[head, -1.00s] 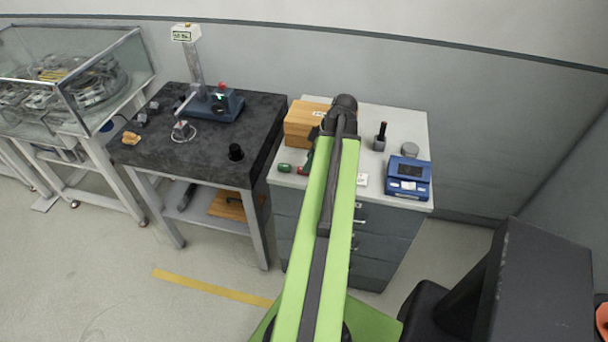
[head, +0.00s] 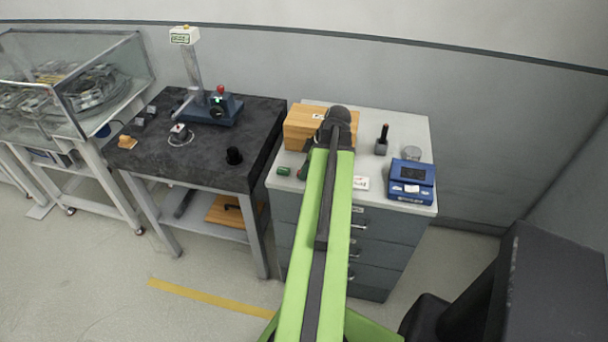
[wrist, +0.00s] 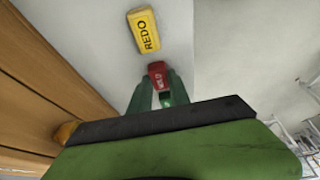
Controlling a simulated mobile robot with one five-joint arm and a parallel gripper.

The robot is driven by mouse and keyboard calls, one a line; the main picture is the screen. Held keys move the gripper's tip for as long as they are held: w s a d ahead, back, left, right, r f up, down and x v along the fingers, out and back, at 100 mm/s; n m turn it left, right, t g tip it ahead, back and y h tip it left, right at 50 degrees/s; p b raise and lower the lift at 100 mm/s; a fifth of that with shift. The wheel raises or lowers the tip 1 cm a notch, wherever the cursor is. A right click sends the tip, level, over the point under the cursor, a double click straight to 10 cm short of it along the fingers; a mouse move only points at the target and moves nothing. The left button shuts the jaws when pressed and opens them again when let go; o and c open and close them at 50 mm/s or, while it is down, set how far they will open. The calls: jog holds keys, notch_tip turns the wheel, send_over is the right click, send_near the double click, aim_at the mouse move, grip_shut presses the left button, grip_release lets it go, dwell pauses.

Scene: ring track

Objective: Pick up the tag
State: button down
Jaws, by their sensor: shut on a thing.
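A red tag (wrist: 157,73) with white lettering, seemingly HOLD, sits between the fingertips of my gripper (wrist: 158,92) in the wrist view. The green fingers are shut on it, one on each side. A yellow tag marked REDO (wrist: 145,32) lies just beyond it on the pale top, apart from the fingers. I cannot tell whether the red tag still touches the surface. In the head view my arm covers most of the gripper and hides both tags.
A wooden box (head: 304,127) stands close to my gripper; its wall (wrist: 62,65) runs along the wrist view's left. A green piece (head: 283,171), white card (head: 361,183), blue device (head: 411,181) and dark stamp-like object (head: 382,140) share the cabinet top (head: 345,195).

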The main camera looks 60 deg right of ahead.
jog(key=shift+r, duration=0.15)
notch_tip(320, 180, up, 4)
jog(key=p, duration=0.4)
jog(key=shift+r, duration=0.1)
jog(key=s+r+p, duration=0.6)
jog(key=s, duration=0.5)
jog(key=shift+s+d+p, duration=0.15)
jog(key=shift+s+p, duration=0.15)
